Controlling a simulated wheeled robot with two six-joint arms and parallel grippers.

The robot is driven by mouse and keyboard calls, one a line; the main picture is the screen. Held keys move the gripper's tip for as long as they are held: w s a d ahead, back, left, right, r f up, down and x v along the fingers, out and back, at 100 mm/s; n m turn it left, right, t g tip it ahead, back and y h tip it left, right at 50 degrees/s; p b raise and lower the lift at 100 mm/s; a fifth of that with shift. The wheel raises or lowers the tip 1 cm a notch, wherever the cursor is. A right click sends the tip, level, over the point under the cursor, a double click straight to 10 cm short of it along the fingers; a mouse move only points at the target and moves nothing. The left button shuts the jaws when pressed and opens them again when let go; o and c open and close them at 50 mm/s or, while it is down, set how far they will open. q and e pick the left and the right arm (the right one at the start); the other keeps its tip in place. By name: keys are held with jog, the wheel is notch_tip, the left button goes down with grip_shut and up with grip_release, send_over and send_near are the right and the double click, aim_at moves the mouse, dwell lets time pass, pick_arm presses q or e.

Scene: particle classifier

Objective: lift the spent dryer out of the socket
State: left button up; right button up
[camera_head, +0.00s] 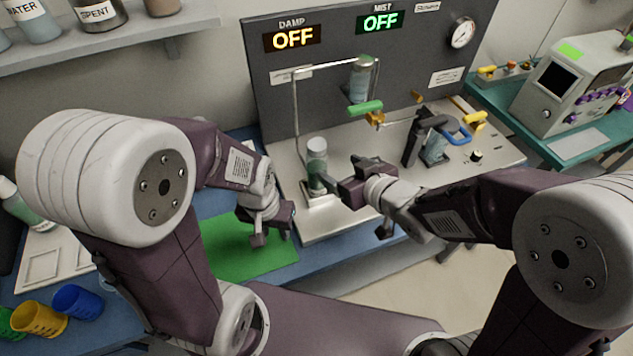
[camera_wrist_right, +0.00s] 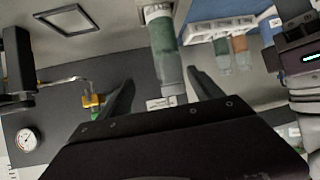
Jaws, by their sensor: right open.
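The dryer, a clear upright cylinder with green filling and a pale grey cap (camera_head: 317,152), stands on the metal deck at the front left of the panel. My right gripper (camera_head: 333,178) is open at the dryer's right side, low down. In the right wrist view the green dryer (camera_wrist_right: 166,52) lies between the lines of the two open fingers (camera_wrist_right: 163,90); I cannot tell whether they touch it. My left gripper (camera_head: 271,235) hangs open and empty above the green mat (camera_head: 240,258).
A bent metal pipe (camera_head: 296,110) rises behind the dryer to another cylinder (camera_head: 361,82). A green-handled valve (camera_head: 366,107) and a black clamp holder (camera_head: 413,140) stand to the right. Cups (camera_head: 78,301) sit at the lower left. The right front of the deck is clear.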

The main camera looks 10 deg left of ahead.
aim_at(317, 167)
pick_arm(q)
jog(key=shift+w+d+f+b, duration=0.1)
jog(key=shift+d+f+b, duration=0.05)
jog(key=shift+f+b, duration=0.55)
pick_arm(e)
jog(key=shift+s+a+f, duration=0.2)
jog(key=shift+a+f, duration=0.1)
jog(key=shift+f, duration=0.2)
jog(key=shift+s+a+f, duration=0.2)
jog(key=shift+a+f, duration=0.05)
jog(key=shift+f, duration=0.2)
pick_arm(q)
jog(key=shift+f, duration=0.5)
pick_arm(e)
jog(key=shift+n+g, duration=0.3)
jog(key=x, duration=0.9)
jog(key=shift+w+a, duration=0.1)
jog(key=shift+w, duration=0.05)
jog(key=shift+r, duration=0.1)
